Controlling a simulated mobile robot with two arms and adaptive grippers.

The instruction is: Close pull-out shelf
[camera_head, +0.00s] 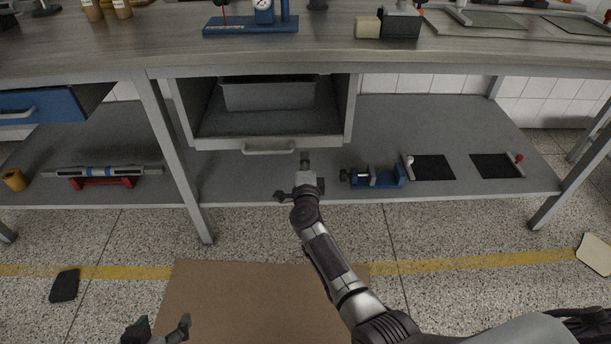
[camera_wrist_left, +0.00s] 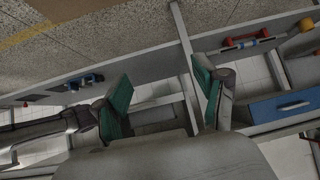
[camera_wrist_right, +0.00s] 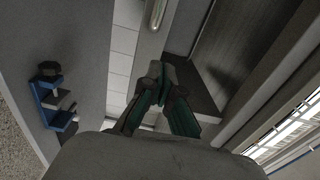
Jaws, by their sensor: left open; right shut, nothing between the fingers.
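The pull-out shelf (camera_head: 246,144) is in the housing under the workbench, with a pale front strip and a bar handle (camera_head: 269,151). A grey bin (camera_head: 270,96) stands inside at the back. My right gripper (camera_head: 305,160) is shut and empty, just right of the handle near the front strip; touching cannot be told. In the right wrist view its fingers (camera_wrist_right: 166,80) meet below the handle (camera_wrist_right: 157,14). My left gripper (camera_head: 160,328) is open and empty, low at the left over the floor; its spread fingers show in the left wrist view (camera_wrist_left: 165,92).
A blue drawer (camera_head: 42,106) sits at the left under the bench. The lower shelf (camera_head: 440,115) carries a blue vise (camera_head: 376,178), black plates and a red stand (camera_head: 102,182). Bench legs (camera_head: 178,165) flank the housing. A brown mat (camera_head: 240,300) lies on the floor.

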